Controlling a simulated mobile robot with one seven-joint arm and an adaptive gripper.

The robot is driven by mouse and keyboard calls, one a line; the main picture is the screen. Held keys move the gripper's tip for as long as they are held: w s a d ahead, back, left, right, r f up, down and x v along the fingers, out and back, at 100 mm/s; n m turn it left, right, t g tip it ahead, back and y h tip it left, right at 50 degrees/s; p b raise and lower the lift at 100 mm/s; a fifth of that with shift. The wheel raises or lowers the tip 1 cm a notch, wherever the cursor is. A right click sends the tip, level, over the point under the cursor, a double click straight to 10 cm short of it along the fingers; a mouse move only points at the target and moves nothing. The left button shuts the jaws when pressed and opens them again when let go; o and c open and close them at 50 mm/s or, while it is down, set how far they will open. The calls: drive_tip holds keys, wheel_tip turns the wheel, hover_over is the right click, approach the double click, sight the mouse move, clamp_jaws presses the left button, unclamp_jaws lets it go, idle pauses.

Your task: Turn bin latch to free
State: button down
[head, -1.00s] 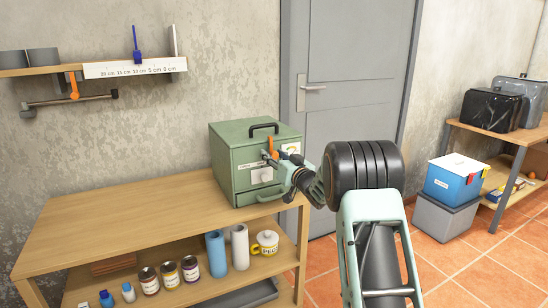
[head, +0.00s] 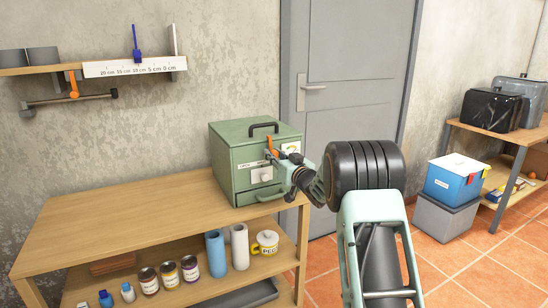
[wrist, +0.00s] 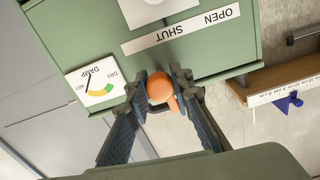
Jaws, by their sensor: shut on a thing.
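The green bin (head: 232,168) stands on the right end of the wooden bench, with a black handle on its lid. Its orange latch (head: 269,144) is on the front, partly hidden by my gripper (head: 276,160) in the head view. In the wrist view my gripper (wrist: 160,84) is shut on the latch, with the round orange end (wrist: 159,86) between its fingertips and an orange arm running off to one side. A white label (wrist: 181,28) reading OPEN and SHUT appears upside down just beyond the fingertips. The latch's exact angle is hard to read.
A DRY/DAMP/WET dial card (wrist: 96,82) is on the bin front beside the fingers. The wooden bench (head: 140,215) is clear left of the bin. A wall shelf (head: 95,66) is at upper left, and a grey door (head: 345,90) is behind my arm.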

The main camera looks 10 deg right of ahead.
drive_tip(key=n+b, duration=0.2)
drive_tip(key=n, duration=0.1)
drive_tip(key=n+b, duration=0.2)
drive_tip(key=shift+f, duration=0.25)
drive_tip(key=n+b, duration=0.3)
drive_tip(key=n, duration=0.1)
drive_tip(key=n+b, duration=0.2)
drive_tip(key=n, duration=0.2)
drive_tip(key=shift+r, duration=0.1)
drive_tip(key=shift+d+r+n+b, duration=0.1)
drive_tip(key=shift+n+b, duration=0.2)
drive_tip(key=shift+n, duration=1.8)
drive_tip(key=c, duration=1.7)
unclamp_jaws()
drive_tip(key=shift+r, duration=0.1)
